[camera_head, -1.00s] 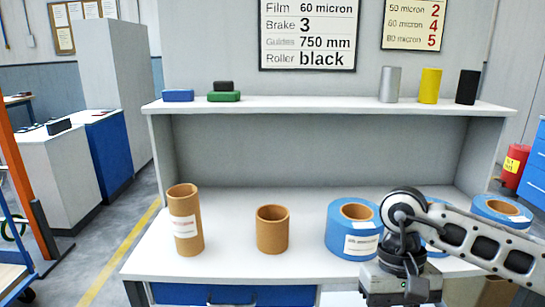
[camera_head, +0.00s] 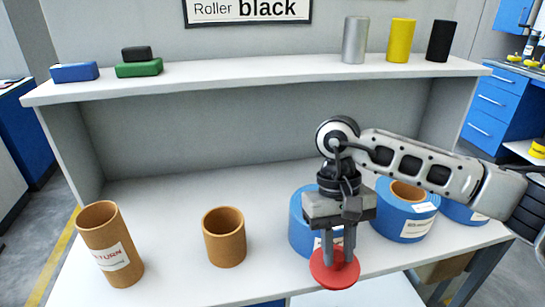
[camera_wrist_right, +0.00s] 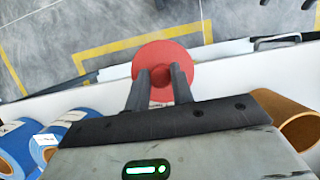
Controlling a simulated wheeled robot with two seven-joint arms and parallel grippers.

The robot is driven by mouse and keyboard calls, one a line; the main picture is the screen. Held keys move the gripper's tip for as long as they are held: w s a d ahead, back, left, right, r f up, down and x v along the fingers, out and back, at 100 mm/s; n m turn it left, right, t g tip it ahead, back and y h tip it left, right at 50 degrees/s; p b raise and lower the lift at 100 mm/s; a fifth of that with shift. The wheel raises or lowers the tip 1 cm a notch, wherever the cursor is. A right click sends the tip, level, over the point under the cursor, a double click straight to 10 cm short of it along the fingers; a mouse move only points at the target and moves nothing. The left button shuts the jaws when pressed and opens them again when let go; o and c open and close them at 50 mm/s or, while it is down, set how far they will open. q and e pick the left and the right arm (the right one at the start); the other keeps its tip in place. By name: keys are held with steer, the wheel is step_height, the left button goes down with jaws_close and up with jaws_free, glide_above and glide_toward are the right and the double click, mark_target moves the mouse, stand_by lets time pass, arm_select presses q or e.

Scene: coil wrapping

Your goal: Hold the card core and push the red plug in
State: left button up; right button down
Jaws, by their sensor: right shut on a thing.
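My right gripper (camera_head: 340,256) is shut on a red plug (camera_head: 330,279), a round flat-faced disc held just off the front edge of the bench. In the right wrist view, the fingers (camera_wrist_right: 160,80) grip the plug (camera_wrist_right: 160,53) near its middle. A short brown card core (camera_head: 224,240) stands upright on the bench, left of the right gripper. A taller card tube (camera_head: 108,245) with a label reading "RETURN" stands further left. Part of a brown tube (camera_wrist_right: 287,118) shows in the right wrist view. My left gripper is out of view.
Blue coils stand on the bench (camera_head: 170,200): one (camera_head: 303,230) partly hidden behind my right gripper, others (camera_head: 403,220) to its right. A shelf (camera_head: 250,75) above carries blue, green and black blocks and silver, yellow and black cylinders. Bench space between the tubes is clear.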

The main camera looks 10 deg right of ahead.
steer(key=shift+w+a+r+m, duration=0.1)
steer(key=shift+a+r+m, duration=0.1)
steer(key=shift+a+m, duration=0.1)
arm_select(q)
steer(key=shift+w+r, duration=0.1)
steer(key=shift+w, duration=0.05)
arm_select(e)
steer(key=w+a+r+m+t+y, duration=0.1)
steer(key=w+a+r+m+t, duration=0.2)
steer(key=w+a+m, duration=0.3)
steer(key=w+a+r+m+t+y, duration=0.1)
steer(key=w+a+r+m+t, duration=0.2)
steer(key=a+m, duration=0.9)
steer(key=shift+w+r+m+y, duration=0.4)
steer(key=shift+w+r+m, duration=1.15)
steer(key=shift+m, duration=2.35)
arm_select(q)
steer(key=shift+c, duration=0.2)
arm_select(e)
steer(key=shift+w+a+f, duration=0.1)
steer(key=shift+w+f, duration=0.05)
steer(key=shift+f, duration=0.05)
